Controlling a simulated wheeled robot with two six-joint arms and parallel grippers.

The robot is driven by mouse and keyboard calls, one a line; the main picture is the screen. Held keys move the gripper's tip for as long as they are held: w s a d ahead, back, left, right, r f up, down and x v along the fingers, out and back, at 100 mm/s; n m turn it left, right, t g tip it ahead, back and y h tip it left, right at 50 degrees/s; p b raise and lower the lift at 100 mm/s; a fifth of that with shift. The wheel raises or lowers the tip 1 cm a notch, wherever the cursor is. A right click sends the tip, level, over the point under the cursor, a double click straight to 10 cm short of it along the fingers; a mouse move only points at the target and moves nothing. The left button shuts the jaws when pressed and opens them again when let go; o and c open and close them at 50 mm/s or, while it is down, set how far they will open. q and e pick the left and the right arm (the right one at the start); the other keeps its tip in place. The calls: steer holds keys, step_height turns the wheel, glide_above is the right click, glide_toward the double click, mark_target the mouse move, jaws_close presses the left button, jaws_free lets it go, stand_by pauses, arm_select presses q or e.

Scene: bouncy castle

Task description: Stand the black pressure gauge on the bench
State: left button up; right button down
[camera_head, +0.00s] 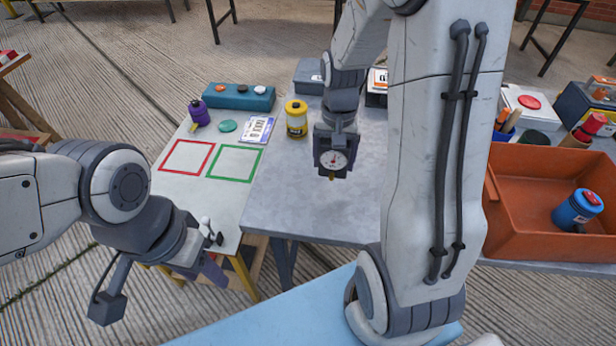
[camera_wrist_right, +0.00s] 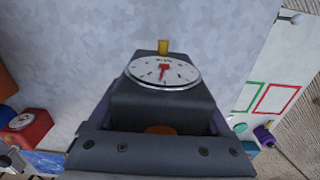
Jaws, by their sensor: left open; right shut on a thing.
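The black pressure gauge (camera_head: 333,160), with a white dial, red needle and small brass fitting, is held in my right gripper (camera_head: 335,145). In the head view the dial faces me and the fitting points down, above the grey bench top (camera_head: 285,205). The right wrist view shows the gauge (camera_wrist_right: 163,72) between the fingers of my right gripper (camera_wrist_right: 162,105), with grey surface behind it. I cannot tell its exact height above the bench. My left gripper (camera_head: 214,254) is open at the lower left, near the front edge of the pale table; its fingers are partly hidden.
A yellow-and-black canister (camera_head: 297,119) stands at the bench's back left. An orange bin (camera_head: 540,185) with a blue canister (camera_head: 577,208) is at right. The bench's middle is clear.

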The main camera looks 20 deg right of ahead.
glide_above(297, 186)
step_height(297, 186, down, 5)
steer(key=shift+s+f, duration=0.1)
steer(key=shift+f, duration=2.05)
steer(key=shift+f, duration=0.2)
jaws_free()
steer(key=shift+r, duration=0.1)
